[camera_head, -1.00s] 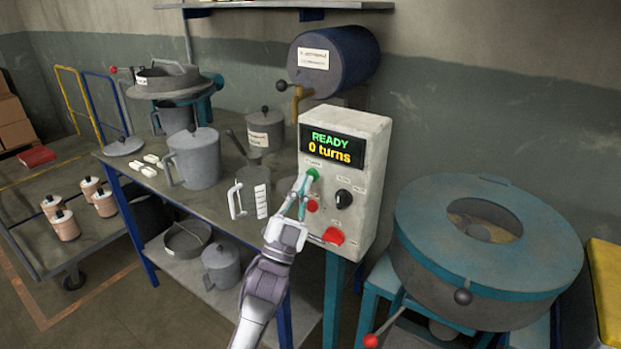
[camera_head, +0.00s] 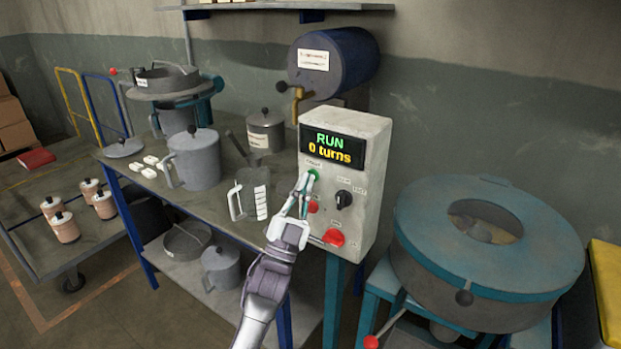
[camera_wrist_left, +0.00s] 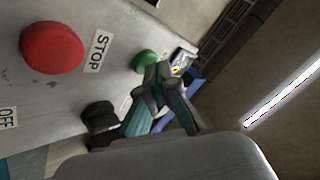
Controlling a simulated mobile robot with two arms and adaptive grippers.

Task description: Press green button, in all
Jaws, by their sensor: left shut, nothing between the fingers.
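The control box (camera_head: 352,225) is pale and worn, with a display (camera_head: 333,147) that reads "RUN" in green and "0 turns" in yellow. The green button (camera_head: 314,173) is just under the display. It also shows in the left wrist view (camera_wrist_left: 146,61). My left gripper (camera_head: 303,184) is shut and empty, its fingertips at the green button's lower left edge and partly over it. In the left wrist view the fingertips (camera_wrist_left: 160,76) appear beside the button; I cannot tell whether they touch it. My right gripper is not in view.
Below the green button are a small red button (camera_head: 313,207), a black knob (camera_head: 343,199) and a large red stop button (camera_head: 334,237). A round teal-lidded machine (camera_head: 545,240) stands to the right. A measuring jug (camera_head: 252,194) and a grey lidded pot (camera_head: 196,160) stand on the bench at left.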

